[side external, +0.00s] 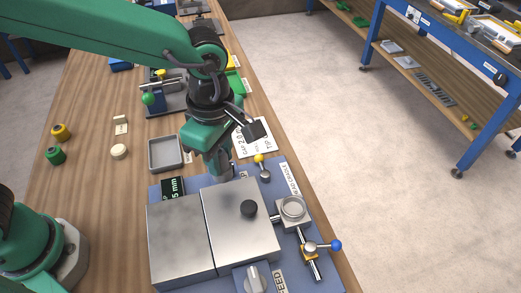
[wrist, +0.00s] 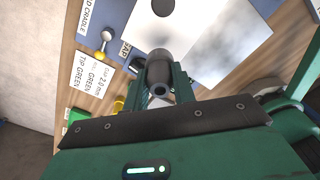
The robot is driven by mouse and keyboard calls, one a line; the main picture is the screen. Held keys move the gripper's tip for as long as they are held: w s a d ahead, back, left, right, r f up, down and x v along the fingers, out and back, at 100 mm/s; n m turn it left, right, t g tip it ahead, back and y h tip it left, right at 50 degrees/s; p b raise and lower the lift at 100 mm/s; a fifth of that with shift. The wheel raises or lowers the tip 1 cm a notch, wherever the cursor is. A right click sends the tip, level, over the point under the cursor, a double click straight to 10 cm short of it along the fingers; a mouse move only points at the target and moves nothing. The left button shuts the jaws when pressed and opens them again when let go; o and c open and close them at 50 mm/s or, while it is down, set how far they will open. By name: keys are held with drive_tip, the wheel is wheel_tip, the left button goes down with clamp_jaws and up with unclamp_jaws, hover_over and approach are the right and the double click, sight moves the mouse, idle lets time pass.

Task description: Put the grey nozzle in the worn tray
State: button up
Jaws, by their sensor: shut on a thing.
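My gripper (side external: 222,172) points down just above the back edge of the mixer's blue base. It is shut on the grey nozzle (wrist: 159,73), a dark-tipped grey cylinder between the fingers in the wrist view. In the side view the nozzle is small and mostly hidden by my gripper. A shallow grey tray (side external: 152,164) lies empty on the wooden table, left of my gripper; a small label beside it is too small to read. It is the only such tray I see near the mixer.
A yellow ball knob (side external: 259,158) and a printed card (wrist: 92,83) are close by. Green and yellow caps (side external: 55,155) stand left.

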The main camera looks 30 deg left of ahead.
drive_tip(key=a+f+n, duration=0.2)
drive_tip(key=a+n, duration=0.6)
drive_tip(key=a, duration=0.6)
approach(166, 155)
drive_tip(key=shift+a+n, duration=0.1)
drive_tip(key=shift+n, duration=0.3)
drive_tip(key=shift+f, duration=0.15)
drive_tip(key=shift+f, duration=1.9)
drive_tip(key=shift+f, duration=0.1)
drive_tip(key=o, duration=1)
